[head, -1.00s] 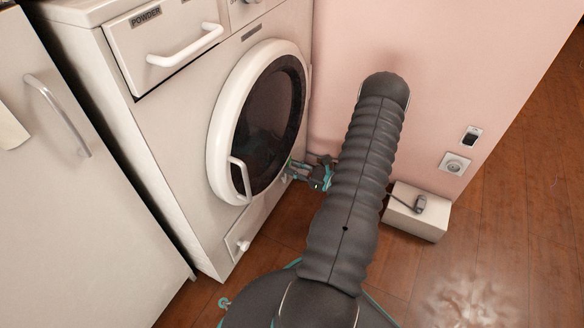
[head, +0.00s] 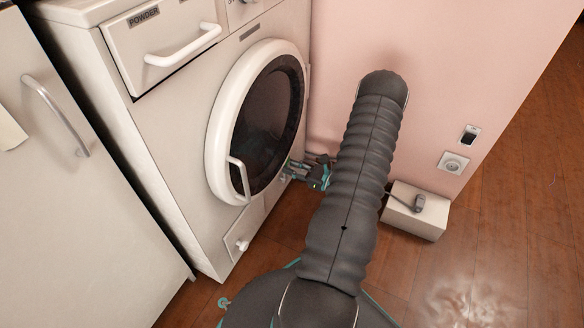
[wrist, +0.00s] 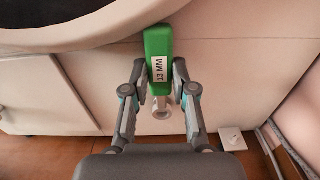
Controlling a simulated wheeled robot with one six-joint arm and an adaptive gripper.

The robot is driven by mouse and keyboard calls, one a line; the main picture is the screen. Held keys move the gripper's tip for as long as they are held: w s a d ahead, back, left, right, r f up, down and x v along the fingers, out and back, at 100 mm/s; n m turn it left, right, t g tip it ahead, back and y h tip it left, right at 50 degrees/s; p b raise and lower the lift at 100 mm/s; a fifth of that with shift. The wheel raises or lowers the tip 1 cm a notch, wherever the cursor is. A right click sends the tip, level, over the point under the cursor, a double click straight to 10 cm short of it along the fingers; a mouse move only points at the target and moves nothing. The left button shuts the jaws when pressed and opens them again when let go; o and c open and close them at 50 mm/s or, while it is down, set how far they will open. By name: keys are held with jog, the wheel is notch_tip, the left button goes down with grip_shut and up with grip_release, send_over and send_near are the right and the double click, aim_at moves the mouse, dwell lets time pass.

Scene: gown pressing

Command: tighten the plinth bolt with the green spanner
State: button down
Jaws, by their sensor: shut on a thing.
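The green spanner (wrist: 159,52), labelled 13 MM, is held between the fingers of my gripper (wrist: 160,92) in the wrist view. The spanner points up in that picture, and a pale metal ring end (wrist: 162,108) shows below the green part. My gripper is shut on it, close in front of the white washing machine's lower front (wrist: 235,60). In the head view my gripper (head: 308,174) is small, beside the lower right of the round door (head: 222,125), partly hidden by my arm. I cannot make out the plinth bolt in either view.
A small flap with a white knob (head: 243,245) is low on the machine's front. A white box (head: 415,212) with a plug stands on the floor by the pink wall (head: 430,80). A cabinet (head: 80,210) is at the left. The wooden floor at right is clear.

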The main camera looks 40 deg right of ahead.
jog(key=shift+w+a, duration=0.15)
jog(key=shift+w, duration=0.2)
jog(key=shift+r, duration=0.4)
dwell(0.7)
jog(key=shift+w, duration=0.2)
dwell(0.4)
jog(key=d+m, duration=0.1)
jog(key=m, duration=0.1)
jog(key=w+d+m, duration=0.1)
jog(key=d+f+m, duration=0.1)
jog(key=m, duration=0.1)
jog(key=shift+w+d+f+m+p, duration=0.1)
jog(key=shift+w+d+m+p, duration=0.1)
jog(key=shift+w+m+p, duration=0.15)
